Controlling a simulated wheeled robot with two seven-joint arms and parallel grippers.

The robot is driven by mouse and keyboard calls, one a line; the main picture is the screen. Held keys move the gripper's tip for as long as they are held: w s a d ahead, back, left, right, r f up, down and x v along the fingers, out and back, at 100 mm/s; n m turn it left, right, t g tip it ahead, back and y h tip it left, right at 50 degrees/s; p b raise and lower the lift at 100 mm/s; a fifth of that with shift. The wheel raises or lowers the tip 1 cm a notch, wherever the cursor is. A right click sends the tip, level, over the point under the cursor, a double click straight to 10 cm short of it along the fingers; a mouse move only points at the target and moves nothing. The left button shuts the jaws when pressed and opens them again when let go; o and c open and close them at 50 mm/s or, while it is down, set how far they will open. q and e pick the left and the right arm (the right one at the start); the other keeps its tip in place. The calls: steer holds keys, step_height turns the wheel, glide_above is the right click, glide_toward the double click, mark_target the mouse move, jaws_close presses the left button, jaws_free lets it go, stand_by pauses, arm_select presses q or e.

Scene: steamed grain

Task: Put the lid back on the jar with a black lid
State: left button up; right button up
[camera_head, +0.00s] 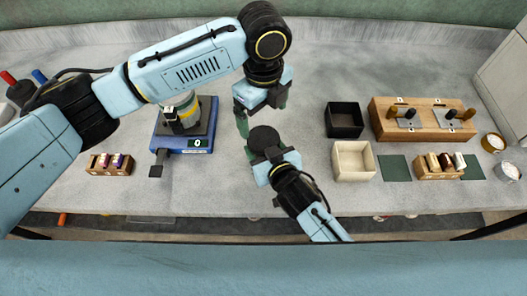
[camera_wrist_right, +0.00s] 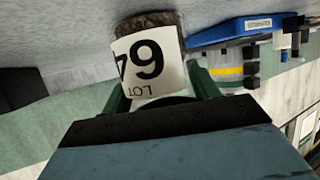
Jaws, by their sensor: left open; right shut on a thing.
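The jar (camera_wrist_right: 150,65), with brown grain and a white label, is upside down in the right wrist view, between the green fingers of my right gripper (camera_wrist_right: 160,92). My right gripper is shut on the jar. In the head view, the round black lid (camera_head: 263,137) shows from above at the right gripper's fingertips and hides the jar. It appears to be on the jar's top; I cannot tell whether it is fully seated. My left gripper (camera_head: 262,114) is open and empty, just beyond the lid.
A blue scale (camera_head: 198,145) stands to the left. A small wooden rack (camera_head: 110,170) is at its left. A black tray (camera_head: 344,132), a cream tray (camera_head: 353,176) and a wooden block (camera_head: 385,130) stand to the right. The table between scale and trays is mostly clear.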

jaws_close()
arm_select(q)
steer(key=n, duration=0.7)
steer(key=shift+n, duration=0.4)
steer(key=n, duration=1)
steer(key=shift+n, duration=0.4)
steer(key=n, duration=1.7)
